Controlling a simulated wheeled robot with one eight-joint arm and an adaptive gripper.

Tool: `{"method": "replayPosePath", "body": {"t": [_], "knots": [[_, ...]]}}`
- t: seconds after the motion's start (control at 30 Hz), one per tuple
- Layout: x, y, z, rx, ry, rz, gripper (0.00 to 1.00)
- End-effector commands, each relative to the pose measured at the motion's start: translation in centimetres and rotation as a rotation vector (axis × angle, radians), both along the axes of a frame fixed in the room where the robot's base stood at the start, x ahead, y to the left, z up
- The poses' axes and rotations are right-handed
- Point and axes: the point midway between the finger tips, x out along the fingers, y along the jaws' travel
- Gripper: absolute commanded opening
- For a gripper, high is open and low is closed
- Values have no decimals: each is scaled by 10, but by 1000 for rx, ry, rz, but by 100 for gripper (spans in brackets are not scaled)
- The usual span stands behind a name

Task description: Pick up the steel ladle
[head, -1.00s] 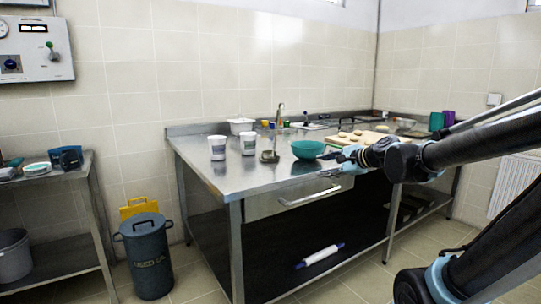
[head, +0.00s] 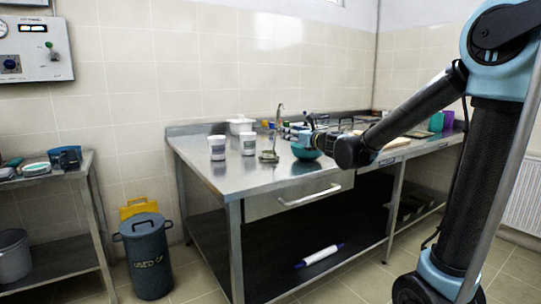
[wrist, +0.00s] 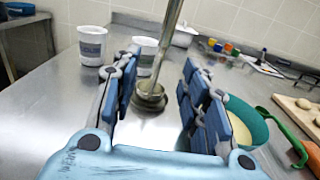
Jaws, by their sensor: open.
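The steel ladle (head: 269,156) stands on the steel table with its bowl down and its handle rising, slightly tilted. In the wrist view its handle (wrist: 168,45) runs up out of the top of the picture, and its bowl lies low between my fingers as seen. My gripper (wrist: 160,66) is open and empty, with one blue finger on each side of the ladle in the picture. The ladle appears beyond the fingertips, apart from them. In the head view my gripper (head: 306,133) is above the teal bowl, right of the ladle, partly hidden by my wrist.
A teal bowl (wrist: 262,128) with a green-handled tool (wrist: 291,136) is close to my right finger. Two white tubs (wrist: 93,46) (wrist: 145,56) stand behind to the left. A board with dough pieces (wrist: 300,112) lies right. Bare table (wrist: 55,120) is at left.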

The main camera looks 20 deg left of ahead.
Motion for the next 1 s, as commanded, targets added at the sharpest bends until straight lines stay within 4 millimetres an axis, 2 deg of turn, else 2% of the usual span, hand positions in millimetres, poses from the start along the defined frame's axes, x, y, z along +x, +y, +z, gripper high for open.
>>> {"method": "replayPosePath", "body": {"t": [0.5, 0.83, 1.0], "knots": [[46, 54, 0, -1, -2, 1, 41], [57, 64, 1, -1, -2, 1, 41], [72, 75, 3, -1, -2, 1, 41]]}}
